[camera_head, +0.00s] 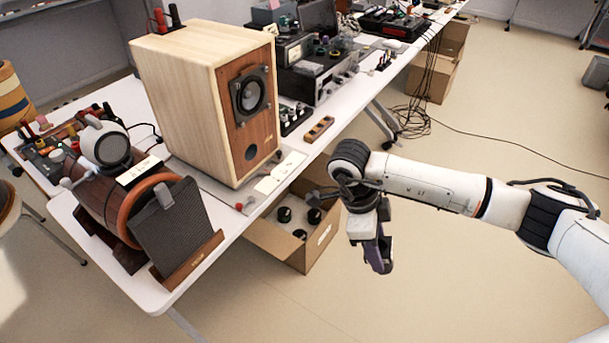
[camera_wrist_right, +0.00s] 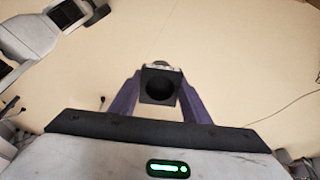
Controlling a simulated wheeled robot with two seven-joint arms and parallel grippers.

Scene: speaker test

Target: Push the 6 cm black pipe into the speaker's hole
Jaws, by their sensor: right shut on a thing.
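The speaker (camera_head: 203,100) is a pale wooden cabinet standing on the white table, with a reddish-brown front. A round driver sits high on that front, and a dark round hole (camera_head: 251,153) sits low on it. My right gripper (camera_head: 383,258) hangs pointing down beyond the table's edge, to the right of the speaker and apart from it. In the right wrist view its purple fingers (camera_wrist_right: 160,98) are shut on the black pipe (camera_wrist_right: 160,88), whose dark round opening shows between them. The pipe is mostly hidden in the head view. My left gripper is not in view.
An open cardboard box (camera_head: 274,242) with several black round items stands below the table edge. A brown barrel-shaped speaker (camera_head: 110,200) and a dark mesh panel (camera_head: 172,228) stand at the table's near left. Electronics (camera_head: 318,75) stand behind the speaker.

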